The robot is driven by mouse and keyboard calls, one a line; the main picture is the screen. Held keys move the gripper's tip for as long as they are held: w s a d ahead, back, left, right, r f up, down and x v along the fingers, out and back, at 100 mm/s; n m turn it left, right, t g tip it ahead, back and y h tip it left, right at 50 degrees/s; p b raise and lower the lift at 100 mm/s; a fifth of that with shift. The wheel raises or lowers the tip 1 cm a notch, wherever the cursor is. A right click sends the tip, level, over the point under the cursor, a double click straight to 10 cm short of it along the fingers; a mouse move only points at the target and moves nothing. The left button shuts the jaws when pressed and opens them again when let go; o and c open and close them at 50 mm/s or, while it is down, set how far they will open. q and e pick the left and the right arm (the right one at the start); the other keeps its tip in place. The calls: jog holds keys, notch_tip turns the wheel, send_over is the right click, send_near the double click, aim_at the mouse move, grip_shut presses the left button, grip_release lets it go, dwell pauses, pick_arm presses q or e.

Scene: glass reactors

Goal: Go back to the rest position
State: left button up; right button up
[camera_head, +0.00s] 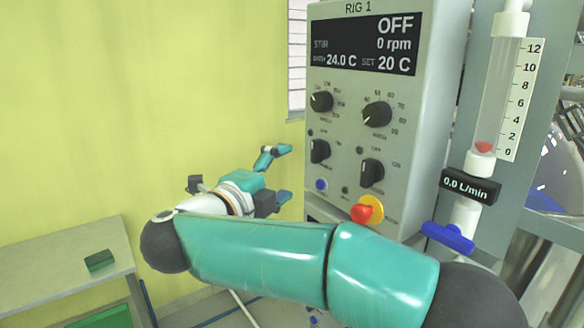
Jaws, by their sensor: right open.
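My right gripper (283,173) is open and empty, with its two teal fingers apart. It is in front of the yellow wall and just left of the control box (378,215) marked RIG 1. No contact between the fingers and the box can be made out. My right arm (270,255) comes in from the lower right, crosses the lower middle of the view and bends back at a dark joint on the left. It hides part of what lies below the box. My left gripper is not in view.
The box has a display reading OFF and several black knobs. A red and yellow knob (367,210) sits close above my right arm. A flow tube (500,90) with a blue valve handle (448,237) stands right. A bench (60,255) holds a small green block (99,261).

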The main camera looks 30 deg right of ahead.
jog(key=shift+s+a, duration=0.1)
jog(key=shift+a, duration=0.1)
jog(key=shift+f, duration=0.1)
jog(key=w+a+f+n+t+y, duration=0.2)
jog(key=w+f+n+t+y, duration=0.1)
jog(key=w+f+n, duration=0.4)
jog(key=w+a+f+n+t+y, duration=0.15)
jog(key=w+f+n+t, duration=0.3)
jog(key=f, duration=0.45)
jog(key=a+f+n+g+y, duration=0.25)
jog(key=f+n+y, duration=0.55)
jog(key=f, duration=1.1)
jog(key=s+a+f+n+g+y, duration=0.2)
jog(key=s+f+n+g, duration=0.1)
jog(key=s+f, duration=0.55)
jog(key=s+a+f+n+g+y, duration=0.3)
jog(key=s+f, duration=0.3)
jog(key=f, duration=0.5)
jog(key=s+a+f+n+g+y, duration=0.1)
jog(key=s+f+g, duration=0.2)
jog(key=s, duration=0.6)
jog(key=s+a+f+n+g+y, duration=0.1)
jog(key=s+a+f+g, duration=0.1)
jog(key=s, duration=0.8)
notch_tip(320, 180, down, 2)
jog(key=shift+f+n+g, duration=0.25)
jog(key=shift+n+g, duration=0.1)
jog(key=shift+g, duration=0.35)
